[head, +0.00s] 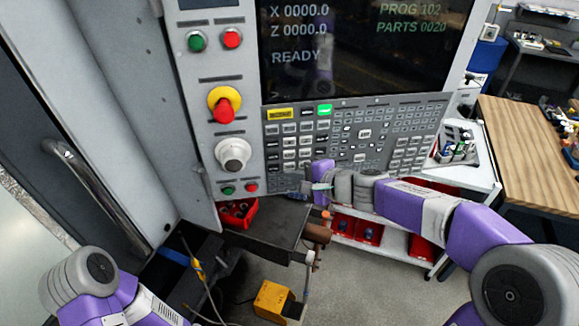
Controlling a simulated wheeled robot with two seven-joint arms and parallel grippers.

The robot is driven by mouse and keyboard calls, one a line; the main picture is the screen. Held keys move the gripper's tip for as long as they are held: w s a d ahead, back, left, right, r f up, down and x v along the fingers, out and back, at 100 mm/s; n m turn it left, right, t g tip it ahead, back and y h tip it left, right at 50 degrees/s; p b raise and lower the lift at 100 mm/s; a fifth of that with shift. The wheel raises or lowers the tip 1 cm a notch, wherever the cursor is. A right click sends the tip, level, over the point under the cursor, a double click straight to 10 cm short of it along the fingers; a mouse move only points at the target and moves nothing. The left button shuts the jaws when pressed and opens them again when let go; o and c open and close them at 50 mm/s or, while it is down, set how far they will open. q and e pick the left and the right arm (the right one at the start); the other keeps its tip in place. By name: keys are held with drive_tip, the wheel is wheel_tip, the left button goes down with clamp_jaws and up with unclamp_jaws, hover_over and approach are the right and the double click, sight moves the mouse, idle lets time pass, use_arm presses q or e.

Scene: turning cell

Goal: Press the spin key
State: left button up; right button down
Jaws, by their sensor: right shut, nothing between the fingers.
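The machine's control panel (357,135) fills the upper middle of the head view, with many small grey keys below a dark screen (365,50) that reads READY. One key (324,110) glows green and a wider key (280,114) is yellow. The key labels are too small to read, so I cannot tell which one is the spin key. My right gripper (309,186) is shut and empty at the panel's lower edge, below the left block of keys. I cannot tell whether it touches the panel. My left arm shows at the lower left, but its gripper is out of view.
Left of the keys are a red mushroom button on yellow (224,108), a white round knob (233,154) and small green and red buttons. Below are a dark tray (270,224), red bins (368,232) and a yellow box (272,299). A wooden bench (530,150) stands right.

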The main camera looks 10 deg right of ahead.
drive_tip(key=shift+w, duration=0.4)
